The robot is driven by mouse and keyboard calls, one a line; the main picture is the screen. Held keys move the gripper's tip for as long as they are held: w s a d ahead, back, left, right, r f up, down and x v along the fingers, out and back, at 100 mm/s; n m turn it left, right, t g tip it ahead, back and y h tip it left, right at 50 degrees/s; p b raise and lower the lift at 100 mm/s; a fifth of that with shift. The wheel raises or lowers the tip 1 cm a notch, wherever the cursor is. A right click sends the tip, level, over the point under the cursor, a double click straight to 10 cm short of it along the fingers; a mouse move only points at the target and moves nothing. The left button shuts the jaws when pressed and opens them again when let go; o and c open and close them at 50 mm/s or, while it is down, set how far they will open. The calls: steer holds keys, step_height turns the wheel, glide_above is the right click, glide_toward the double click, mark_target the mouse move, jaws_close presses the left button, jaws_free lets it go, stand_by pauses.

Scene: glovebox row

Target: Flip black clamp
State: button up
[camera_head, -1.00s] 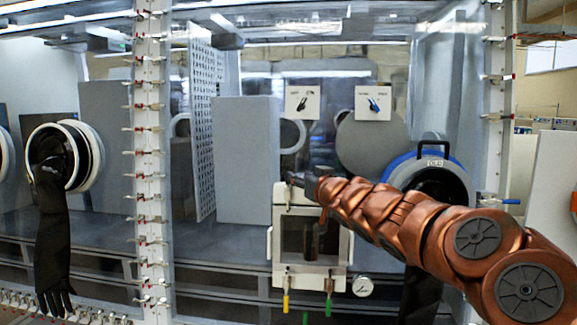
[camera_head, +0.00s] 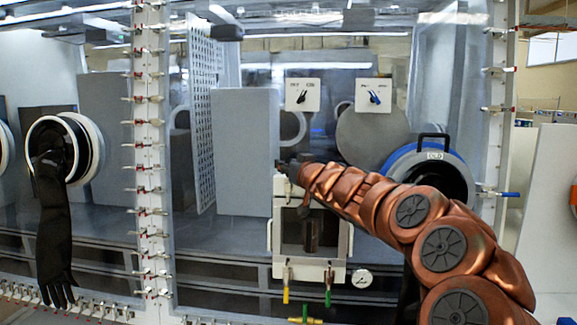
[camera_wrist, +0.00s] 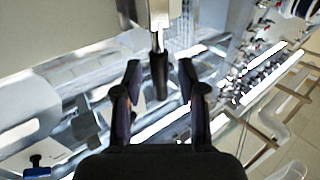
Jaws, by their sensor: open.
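The black clamp (camera_wrist: 159,76) shows in the wrist view as a dark handle hanging from a pale metal bracket (camera_wrist: 155,12). Its tip lies between the two fingers of my gripper (camera_wrist: 159,92). Gaps show on both sides, so the fingers appear apart from it. My gripper is open. In the head view, my gripper (camera_head: 284,167) is small and dark at the top of the white-framed box (camera_head: 278,235). The clamp cannot be made out there.
The white-framed box carries yellow (camera_head: 286,291) and green (camera_head: 328,295) handles below, with a gauge (camera_head: 362,279) beside them. A blue-rimmed port (camera_head: 398,165) sits behind my arm. Two switch plates hang above, and a black glove (camera_head: 53,230) hangs at left.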

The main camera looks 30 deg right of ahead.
steer(key=shift+c, duration=0.3)
jaws_close()
stand_by(0.3)
